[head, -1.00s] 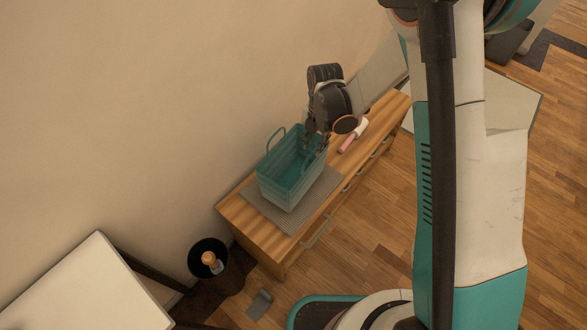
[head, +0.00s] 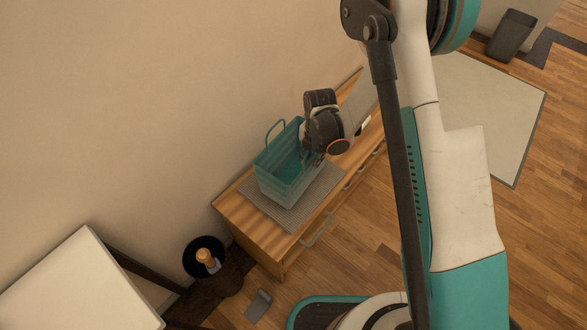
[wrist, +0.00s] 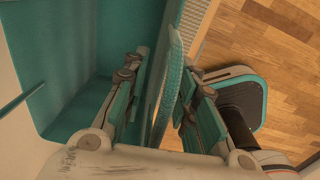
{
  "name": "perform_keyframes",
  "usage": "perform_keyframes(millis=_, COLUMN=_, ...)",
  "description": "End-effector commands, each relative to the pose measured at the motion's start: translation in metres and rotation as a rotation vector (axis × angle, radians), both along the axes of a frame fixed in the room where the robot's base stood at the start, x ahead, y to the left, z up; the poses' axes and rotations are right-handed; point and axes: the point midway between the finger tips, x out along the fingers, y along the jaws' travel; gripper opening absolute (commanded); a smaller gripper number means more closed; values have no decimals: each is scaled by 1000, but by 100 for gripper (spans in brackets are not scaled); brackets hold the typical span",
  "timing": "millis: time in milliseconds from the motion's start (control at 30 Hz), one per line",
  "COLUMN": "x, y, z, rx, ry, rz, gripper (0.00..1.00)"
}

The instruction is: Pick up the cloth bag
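The cloth bag (head: 283,185) is teal, box-shaped and open-topped, with a loop handle at its far left. It stands upright on a grey mat on the wooden cabinet. My gripper (head: 315,156) is at the bag's right end, pointing down. In the wrist view, my gripper (wrist: 163,72) has one finger inside the bag and one outside, with the bag's wall (wrist: 168,85) between them. The fingers are apart, and a gap shows beside the wall. In the head view, my gripper hides part of the bag's right rim.
The grey mat (head: 313,198) lies under the bag on the wooden cabinet (head: 262,238). A white item (head: 366,124) lies behind my gripper, partly hidden. A white table (head: 85,285) and a black bin (head: 204,257) are at lower left. The wall is close behind the cabinet.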

Motion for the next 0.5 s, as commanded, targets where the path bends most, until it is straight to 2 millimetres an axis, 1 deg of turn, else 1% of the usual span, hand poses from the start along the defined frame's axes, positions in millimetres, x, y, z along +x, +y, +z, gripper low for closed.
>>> perform_keyframes(millis=33, x=0, y=0, z=-11, rx=0, ry=0, rz=0, gripper=26)
perform_keyframes(millis=100, x=0, y=0, z=-16, rx=0, ry=0, rz=0, gripper=26)
perform_keyframes(millis=333, x=0, y=0, z=-15, rx=0, ry=0, rz=0, gripper=26)
perform_keyframes(millis=433, x=0, y=0, z=-15, rx=0, ry=0, rz=0, gripper=3)
perform_keyframes(millis=467, x=0, y=0, z=-15, rx=0, ry=0, rz=0, gripper=0)
perform_keyframes(millis=500, x=0, y=0, z=-15, rx=0, ry=0, rz=0, gripper=0)
